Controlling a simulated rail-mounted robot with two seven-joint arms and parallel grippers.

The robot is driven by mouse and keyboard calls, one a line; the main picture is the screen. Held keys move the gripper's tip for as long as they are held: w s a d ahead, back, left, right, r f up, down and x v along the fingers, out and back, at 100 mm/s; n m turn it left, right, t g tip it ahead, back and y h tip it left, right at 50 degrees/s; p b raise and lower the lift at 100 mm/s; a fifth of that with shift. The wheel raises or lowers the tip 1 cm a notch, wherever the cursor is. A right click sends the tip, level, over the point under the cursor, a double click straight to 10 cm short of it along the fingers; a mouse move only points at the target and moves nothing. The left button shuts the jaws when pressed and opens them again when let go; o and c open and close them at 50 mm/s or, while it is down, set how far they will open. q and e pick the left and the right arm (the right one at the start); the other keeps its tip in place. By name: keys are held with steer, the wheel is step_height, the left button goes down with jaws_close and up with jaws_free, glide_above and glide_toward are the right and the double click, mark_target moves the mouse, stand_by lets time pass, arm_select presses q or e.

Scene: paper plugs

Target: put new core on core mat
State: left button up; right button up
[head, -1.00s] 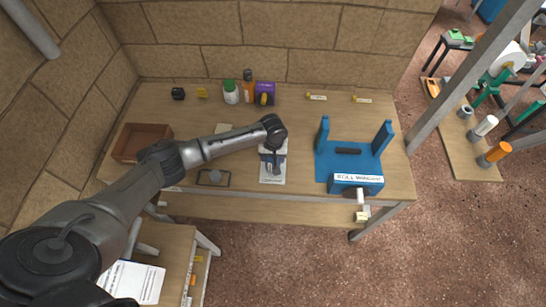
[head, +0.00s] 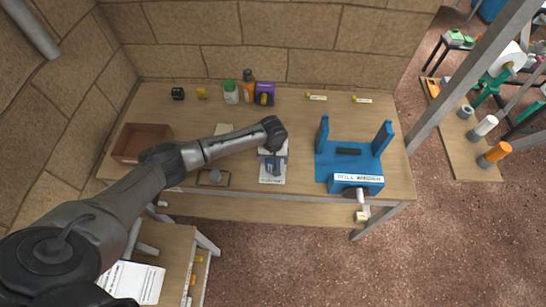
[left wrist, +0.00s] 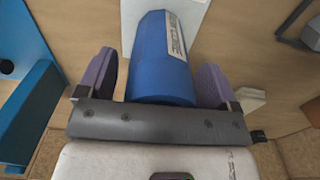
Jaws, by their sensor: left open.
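My left gripper (head: 274,165) is over the white mat (head: 271,180) at the front middle of the bench. In the left wrist view my left gripper (left wrist: 158,85) is open, with one purple-grey finger on each side of a blue cylinder (left wrist: 155,60), which appears to be the core. The cylinder has a white label on one side, and its far end is over the white mat (left wrist: 197,12). A gap shows beside each finger. Contact under the core is hard to see. My right gripper is not in view.
A blue roll winder (head: 350,165) stands right of the mat. A brown tray (head: 142,142) is at the left. Bottles (head: 231,92) and a purple box (head: 265,92) stand at the back. A dark-framed item (head: 213,178) lies left of the mat.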

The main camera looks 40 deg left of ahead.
arm_select(q)
step_height(320, 180, up, 12)
steer(key=p, duration=0.2)
steer(key=s+d+f+m+t+h, duration=0.1)
steer(key=s+d+f+m, duration=0.25)
steer(key=s+d, duration=0.35)
steer(key=s+d+f+m+t+h, duration=0.1)
steer(key=s+d+f+m, duration=0.25)
steer(key=s+d, duration=0.4)
steer(key=s+a+r+m+y, duration=0.1)
steer(key=s, duration=0.7)
steer(key=s+a+r+m+t, duration=0.1)
steer(key=s+a+r, duration=0.1)
steer(key=s, duration=0.7)
steer(key=shift+r+t+y, duration=0.25)
steer(key=shift+t+y, duration=0.05)
steer(key=shift+y, duration=0.1)
